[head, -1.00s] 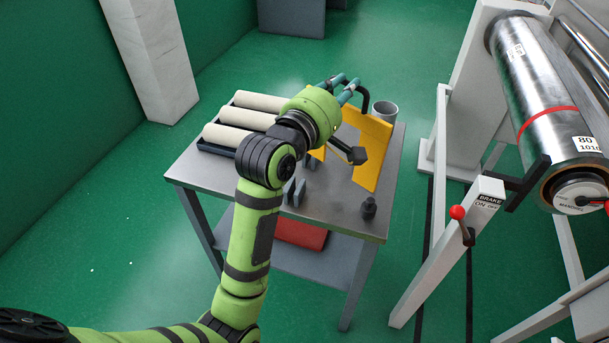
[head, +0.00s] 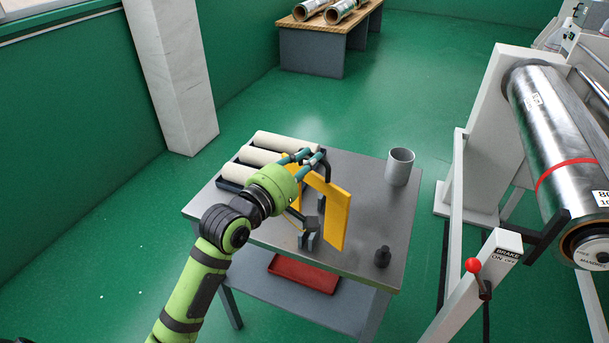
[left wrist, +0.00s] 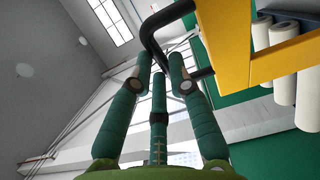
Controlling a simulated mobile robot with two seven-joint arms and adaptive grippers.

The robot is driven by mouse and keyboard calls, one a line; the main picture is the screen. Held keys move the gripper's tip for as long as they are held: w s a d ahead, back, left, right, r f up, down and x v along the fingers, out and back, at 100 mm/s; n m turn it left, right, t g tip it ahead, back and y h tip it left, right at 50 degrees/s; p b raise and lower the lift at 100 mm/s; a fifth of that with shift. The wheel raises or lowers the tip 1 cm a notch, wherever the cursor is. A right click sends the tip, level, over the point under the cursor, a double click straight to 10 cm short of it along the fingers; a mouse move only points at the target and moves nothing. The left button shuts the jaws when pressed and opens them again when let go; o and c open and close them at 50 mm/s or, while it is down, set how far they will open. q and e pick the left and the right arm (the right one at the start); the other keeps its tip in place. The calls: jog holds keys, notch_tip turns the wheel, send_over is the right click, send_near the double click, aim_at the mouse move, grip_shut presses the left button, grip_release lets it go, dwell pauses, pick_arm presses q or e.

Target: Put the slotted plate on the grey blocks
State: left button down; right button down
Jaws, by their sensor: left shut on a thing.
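The yellow slotted plate (head: 334,207) hangs upright from its black handle, over the middle of the table. My left gripper (head: 311,158) is shut on that handle; the left wrist view shows the fingers (left wrist: 160,72) around the black bar (left wrist: 158,22) beside the yellow plate (left wrist: 228,40). The grey blocks (head: 311,241) stand on the table below and just in front of the plate, partly hidden by it and by my gripper. I cannot tell whether the plate touches them. My right gripper is not in view.
White rolls in a dark tray (head: 232,182) lie at the table's left back. A grey cup (head: 399,167) stands at the back right and a small black weight (head: 382,257) at the front right. A red tray (head: 303,274) is on the lower shelf.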

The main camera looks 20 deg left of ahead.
pick_arm(q)
jog(key=shift+a, duration=0.25)
notch_tip(320, 180, down, 4)
jog(key=shift+r, duration=0.1)
jog(key=c, duration=1.2)
grip_release()
jog(key=shift+f, duration=0.35)
jog(key=shift+d, duration=0.1)
jog(key=shift+r, duration=0.15)
